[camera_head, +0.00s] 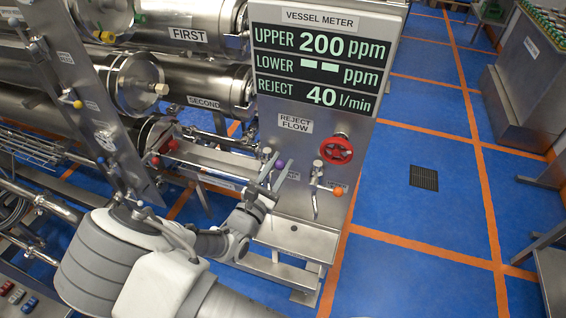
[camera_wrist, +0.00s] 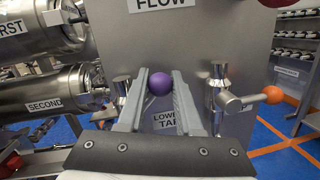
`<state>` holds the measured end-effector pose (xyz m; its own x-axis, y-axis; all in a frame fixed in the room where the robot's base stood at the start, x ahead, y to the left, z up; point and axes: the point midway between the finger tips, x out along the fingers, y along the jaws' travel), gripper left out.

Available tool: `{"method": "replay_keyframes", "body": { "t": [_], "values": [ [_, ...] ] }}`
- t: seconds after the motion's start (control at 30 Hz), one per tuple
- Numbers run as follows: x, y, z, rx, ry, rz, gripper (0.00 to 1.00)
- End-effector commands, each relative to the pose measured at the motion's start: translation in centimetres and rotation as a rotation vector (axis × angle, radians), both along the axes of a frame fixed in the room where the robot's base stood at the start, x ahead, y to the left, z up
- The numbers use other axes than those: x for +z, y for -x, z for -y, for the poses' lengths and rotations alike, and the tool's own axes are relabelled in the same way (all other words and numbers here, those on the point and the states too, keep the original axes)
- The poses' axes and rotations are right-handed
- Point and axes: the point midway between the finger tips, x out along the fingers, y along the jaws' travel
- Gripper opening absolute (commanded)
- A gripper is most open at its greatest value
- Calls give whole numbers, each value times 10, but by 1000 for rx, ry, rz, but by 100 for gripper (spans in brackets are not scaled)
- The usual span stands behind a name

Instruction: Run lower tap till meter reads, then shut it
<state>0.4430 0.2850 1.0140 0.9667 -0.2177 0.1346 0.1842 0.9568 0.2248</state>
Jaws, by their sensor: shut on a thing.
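The vessel meter (camera_head: 320,55) reads UPPER 200 ppm, LOWER two dashes with no number, and REJECT 40 l/min. My gripper (camera_head: 272,174) is at the front of the panel below it. In the wrist view my gripper (camera_wrist: 162,88) has its two fingers closed around the purple ball knob (camera_wrist: 159,83). The purple knob also shows in the head view (camera_head: 278,164). A label reading LOWER TAP (camera_wrist: 165,118) is behind the fingers, partly covered.
A second tap with an orange knob (camera_wrist: 272,94) stands close to the right. A red handwheel (camera_head: 336,149) is above it, by the REJECT FLOW label (camera_head: 295,122). Steel vessels (camera_head: 190,85) crowd the left. Blue floor (camera_head: 410,215) lies open to the right.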

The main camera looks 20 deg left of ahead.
Motion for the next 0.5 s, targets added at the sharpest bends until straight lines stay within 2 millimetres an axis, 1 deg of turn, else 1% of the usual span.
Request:
{"method": "replay_keyframes", "body": {
  "t": [0.03, 0.2, 0.5],
  "values": [
    [3, 0, -1, -1, 32, -4, 0],
    [6, -1, -5, -1, 124, -11, 0],
    [8, -1, -8, -2, 199, -17, 0]
  ]
}}
